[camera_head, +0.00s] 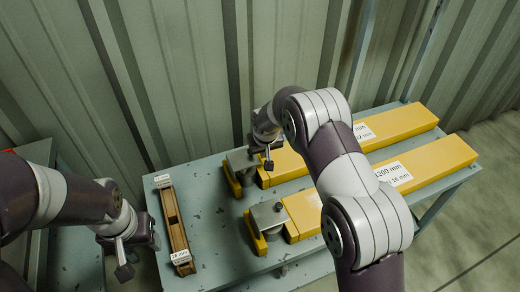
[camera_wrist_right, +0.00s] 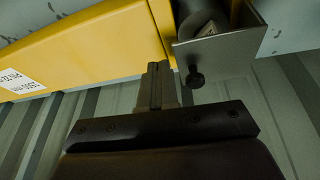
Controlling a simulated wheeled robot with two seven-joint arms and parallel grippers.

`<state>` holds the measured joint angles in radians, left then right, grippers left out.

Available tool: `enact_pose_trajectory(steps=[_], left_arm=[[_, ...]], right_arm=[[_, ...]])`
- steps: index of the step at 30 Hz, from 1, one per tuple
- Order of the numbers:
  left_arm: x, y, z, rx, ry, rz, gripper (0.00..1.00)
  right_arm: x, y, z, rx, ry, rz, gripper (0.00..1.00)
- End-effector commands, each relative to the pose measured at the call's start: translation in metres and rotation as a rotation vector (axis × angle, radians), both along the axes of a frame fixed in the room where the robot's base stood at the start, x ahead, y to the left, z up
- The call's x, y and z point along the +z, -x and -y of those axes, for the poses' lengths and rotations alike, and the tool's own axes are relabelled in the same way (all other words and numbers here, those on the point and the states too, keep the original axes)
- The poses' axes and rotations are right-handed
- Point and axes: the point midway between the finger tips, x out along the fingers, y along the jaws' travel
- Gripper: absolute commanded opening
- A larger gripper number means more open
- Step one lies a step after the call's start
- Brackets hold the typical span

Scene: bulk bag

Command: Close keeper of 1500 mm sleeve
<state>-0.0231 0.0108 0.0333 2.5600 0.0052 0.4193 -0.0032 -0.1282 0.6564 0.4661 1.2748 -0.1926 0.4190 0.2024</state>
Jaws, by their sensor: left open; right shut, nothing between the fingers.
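Two yellow sleeves lie side by side on the table, each with a grey keeper at its left end. The near sleeve (camera_head: 430,165) has a label reading 1200 mm. The far sleeve (camera_head: 400,122) has a label partly hidden by my right arm; its length cannot be read. My right gripper (camera_head: 268,162) is shut and empty at the far sleeve's left end. In the right wrist view, its fingertips (camera_wrist_right: 158,75) are beside the far keeper's grey plate (camera_wrist_right: 222,52) and its dark knob (camera_wrist_right: 195,78); contact cannot be told. My left gripper (camera_head: 128,262) is open at the lower left.
A narrow wooden tray (camera_head: 168,207) with labels at both ends stands on the table's left part, close to my left gripper. The near keeper (camera_head: 266,218) sits beside a yellow upright piece. A corrugated wall (camera_head: 180,80) rises behind the table (camera_head: 222,262).

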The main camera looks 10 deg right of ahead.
Motion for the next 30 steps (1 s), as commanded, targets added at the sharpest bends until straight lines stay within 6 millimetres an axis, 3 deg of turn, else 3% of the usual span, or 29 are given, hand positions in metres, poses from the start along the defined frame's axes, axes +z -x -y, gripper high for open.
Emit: enact_pose_trajectory(steps=[20,23,27,30], left_arm=[[0.001,0.000,0.000,0.000,0.000,0.000,0.53],[0.014,0.000,0.000,0.000,0.000,0.000,0.53],[0.044,0.000,0.000,0.000,0.000,0.001,0.53],[0.033,0.000,0.000,0.000,0.000,0.000,0.53]], right_arm=[[-0.001,-0.001,0.003,-0.001,0.000,0.001,0.00],[0.015,-0.001,0.003,-0.001,0.000,0.002,0.00],[0.053,-0.002,0.008,-0.003,-0.001,0.004,0.00],[0.065,0.005,0.029,-0.006,-0.001,0.005,0.00]])
